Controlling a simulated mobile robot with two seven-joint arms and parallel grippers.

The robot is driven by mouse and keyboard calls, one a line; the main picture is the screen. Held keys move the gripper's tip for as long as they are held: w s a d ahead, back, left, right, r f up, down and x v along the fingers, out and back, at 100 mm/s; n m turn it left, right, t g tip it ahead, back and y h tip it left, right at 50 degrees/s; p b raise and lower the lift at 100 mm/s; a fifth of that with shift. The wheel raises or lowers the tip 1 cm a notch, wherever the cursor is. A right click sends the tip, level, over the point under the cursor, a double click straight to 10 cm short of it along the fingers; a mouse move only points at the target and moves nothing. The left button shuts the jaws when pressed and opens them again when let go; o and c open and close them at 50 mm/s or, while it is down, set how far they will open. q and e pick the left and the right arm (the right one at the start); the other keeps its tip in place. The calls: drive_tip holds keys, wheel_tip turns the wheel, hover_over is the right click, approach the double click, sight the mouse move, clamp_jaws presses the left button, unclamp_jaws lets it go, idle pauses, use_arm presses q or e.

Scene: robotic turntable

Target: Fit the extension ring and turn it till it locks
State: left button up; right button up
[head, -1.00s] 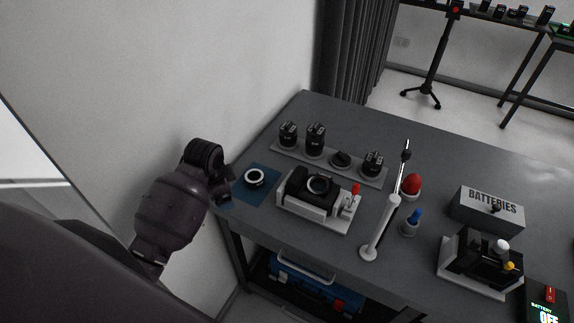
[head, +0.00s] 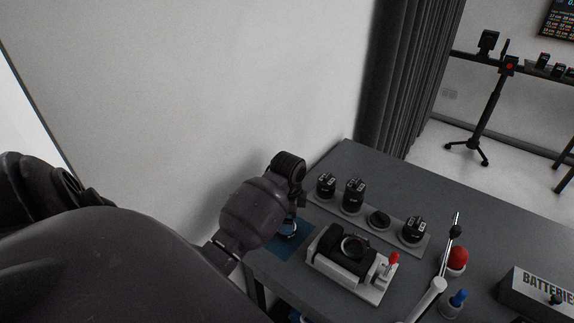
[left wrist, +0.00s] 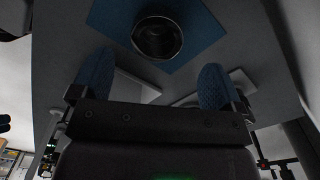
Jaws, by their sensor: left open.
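The extension ring (head: 289,228), a small dark ring with a pale rim, sits on the blue mat (head: 281,245) at the table's left end. My left gripper partly covers it in the head view. In the left wrist view the ring (left wrist: 140,45) stands on the mat (left wrist: 205,38), just beyond my left gripper (left wrist: 155,72). The blue-padded fingers are wide apart and empty, and the ring is not between them. The black camera body (head: 335,243), its round mount facing up, sits in a white cradle (head: 365,288) with a red-topped lever. My right gripper is not in view.
A grey tray (head: 395,243) with several black lenses and a cap lies behind the camera. A white post, a red dome (head: 458,259) and a blue-topped piece (head: 457,299) stand to the right, beside the batteries box (head: 530,290). A wall borders the table's left side.

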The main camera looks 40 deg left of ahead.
use_arm(q)
drive_tip(key=shift+s+f, duration=0.15)
drive_tip(key=shift+f, duration=1.2)
drive_tip(key=shift+s+f, duration=0.1)
drive_tip(key=shift+f, duration=1.2)
drive_tip(key=c, duration=1.1)
drive_tip(key=shift+w+r, duration=0.1)
